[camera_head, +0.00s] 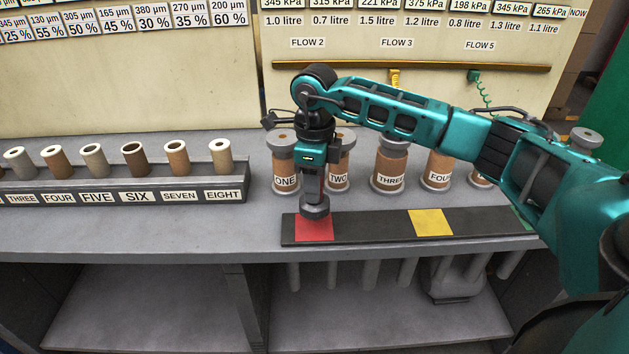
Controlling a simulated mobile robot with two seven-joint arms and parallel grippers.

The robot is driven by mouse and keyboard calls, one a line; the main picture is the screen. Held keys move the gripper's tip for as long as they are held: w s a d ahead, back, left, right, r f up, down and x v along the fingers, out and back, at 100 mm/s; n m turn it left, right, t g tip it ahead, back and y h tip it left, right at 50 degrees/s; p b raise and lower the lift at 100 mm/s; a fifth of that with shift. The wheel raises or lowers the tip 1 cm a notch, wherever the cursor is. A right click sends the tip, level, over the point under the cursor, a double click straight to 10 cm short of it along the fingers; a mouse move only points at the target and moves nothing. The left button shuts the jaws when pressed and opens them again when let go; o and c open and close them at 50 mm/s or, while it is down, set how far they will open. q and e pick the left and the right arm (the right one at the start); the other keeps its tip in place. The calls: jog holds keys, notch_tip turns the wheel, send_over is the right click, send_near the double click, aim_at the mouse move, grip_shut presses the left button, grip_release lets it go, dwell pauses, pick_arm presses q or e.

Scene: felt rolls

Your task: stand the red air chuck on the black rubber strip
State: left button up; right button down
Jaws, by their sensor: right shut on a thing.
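My right gripper (312,181) points down at the left part of the black rubber strip (370,229). It is shut on the red air chuck (314,207), of which mainly a dark grey rounded end shows below the fingers; the fingers hide most of its body. The chuck's low end is over the red patch (314,229) of the strip, and it looks upright. I cannot tell whether it touches the patch. The strip also has a yellow patch (431,222) and a green one near its right end. My left gripper is not in view.
Brown-and-grey spools labelled ONE (285,167) to FOUR (436,168) stand close behind the strip. A numbered rack of small rolls (120,192) is at the left. A yellow chuck (395,78) and a green chuck (474,76) hang on the back board. The bench's front edge is near the strip.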

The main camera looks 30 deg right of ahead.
jog(key=shift+w+r, duration=0.1)
jog(key=shift+r, duration=0.05)
notch_tip(320, 180, down, 4)
jog(key=b, duration=0.2)
jog(key=shift+r+b, duration=0.2)
jog(key=shift+b, duration=0.1)
jog(key=shift+f, duration=0.25)
jog(key=shift+f+b, duration=0.5)
jog(key=shift+f, duration=0.05)
jog(key=c, duration=1)
grip_release()
jog(key=shift+a, duration=0.1)
jog(key=o, duration=0.3)
jog(key=shift+f, duration=0.1)
